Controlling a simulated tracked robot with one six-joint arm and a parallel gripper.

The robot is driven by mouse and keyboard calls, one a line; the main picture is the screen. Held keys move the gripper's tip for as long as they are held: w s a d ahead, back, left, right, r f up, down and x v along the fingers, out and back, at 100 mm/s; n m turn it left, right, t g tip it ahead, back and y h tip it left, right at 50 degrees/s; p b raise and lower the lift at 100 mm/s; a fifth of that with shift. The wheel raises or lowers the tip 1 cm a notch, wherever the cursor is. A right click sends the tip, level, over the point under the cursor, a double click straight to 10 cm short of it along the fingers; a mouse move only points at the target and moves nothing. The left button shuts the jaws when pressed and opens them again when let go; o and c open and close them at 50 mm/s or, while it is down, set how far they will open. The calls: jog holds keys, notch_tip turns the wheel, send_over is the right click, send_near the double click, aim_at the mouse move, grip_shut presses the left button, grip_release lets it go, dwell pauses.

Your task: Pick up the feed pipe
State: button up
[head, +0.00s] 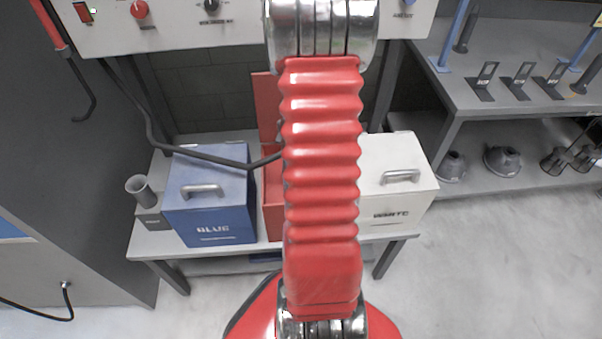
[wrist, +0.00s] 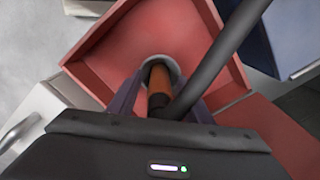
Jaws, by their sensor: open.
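In the wrist view an orange-brown pipe (wrist: 160,80), which looks like the feed pipe, stands between my fingers with a pale grey ring around its far end. A thick dark hose (wrist: 222,58) runs from the upper right to its near end. My gripper (wrist: 160,92) is open, with one finger on each side of the pipe; I cannot tell whether either touches it. Behind the pipe is the open red box (wrist: 110,45). In the head view the red box (head: 272,205) is mostly hidden behind my arm, and so is my gripper. The dark hose (head: 205,157) reaches toward it.
A blue box (head: 212,205) stands left of the red box and a white box (head: 398,180) right, both lidded, on a low grey bench (head: 150,245). A grey holder (head: 145,195) stands far left. A control panel (head: 175,25) hangs above. Shelves (head: 470,90) stand at right.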

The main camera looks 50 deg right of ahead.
grip_shut()
dwell(0.4)
